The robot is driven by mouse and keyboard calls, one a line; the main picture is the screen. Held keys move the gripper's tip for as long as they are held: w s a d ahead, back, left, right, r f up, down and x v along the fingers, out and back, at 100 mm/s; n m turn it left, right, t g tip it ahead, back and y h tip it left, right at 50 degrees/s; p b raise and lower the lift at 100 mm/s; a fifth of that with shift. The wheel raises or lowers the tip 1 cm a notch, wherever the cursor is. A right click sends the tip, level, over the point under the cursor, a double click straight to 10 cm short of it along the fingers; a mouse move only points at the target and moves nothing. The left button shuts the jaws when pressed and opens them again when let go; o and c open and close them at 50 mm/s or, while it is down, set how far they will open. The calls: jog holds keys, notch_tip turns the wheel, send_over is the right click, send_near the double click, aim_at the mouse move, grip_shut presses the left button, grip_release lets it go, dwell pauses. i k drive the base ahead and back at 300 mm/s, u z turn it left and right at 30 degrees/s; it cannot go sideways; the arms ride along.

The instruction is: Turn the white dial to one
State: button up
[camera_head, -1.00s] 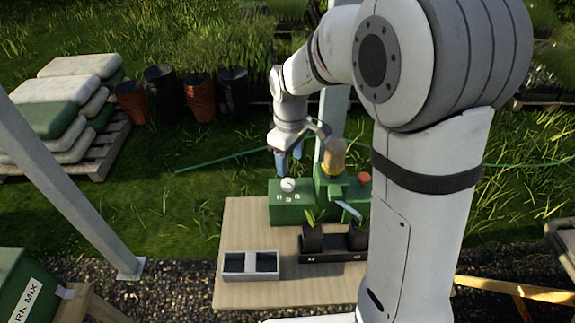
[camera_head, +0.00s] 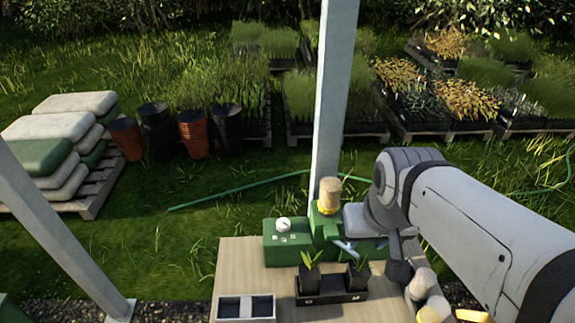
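The white dial (camera_head: 283,224) sits on the green machine box (camera_head: 284,246) at the back left of the wooden table. It carries a small dark mark, but its setting is too small to read. Small pale markings (camera_head: 288,238) show below it, also too small to read. My gripper (camera_head: 399,272) is to the right of the machine, apart from the dial, low over the table's right side. Its fingers are dark and partly hidden by my arm, so I cannot tell if they are open or shut.
A beige-topped yellow part (camera_head: 328,195) stands on the machine, with a pale lever (camera_head: 345,248) in front. A black tray (camera_head: 331,299) holds two potted plants. Cream cylinders (camera_head: 424,283) stand at right. A metal post (camera_head: 332,110) rises behind.

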aim_at(283, 225)
jog(key=z, duration=1.55)
jog(key=k, duration=1.45)
jog(key=u, duration=1.5)
jog(key=i, duration=0.95)
jog(key=u, duration=0.05)
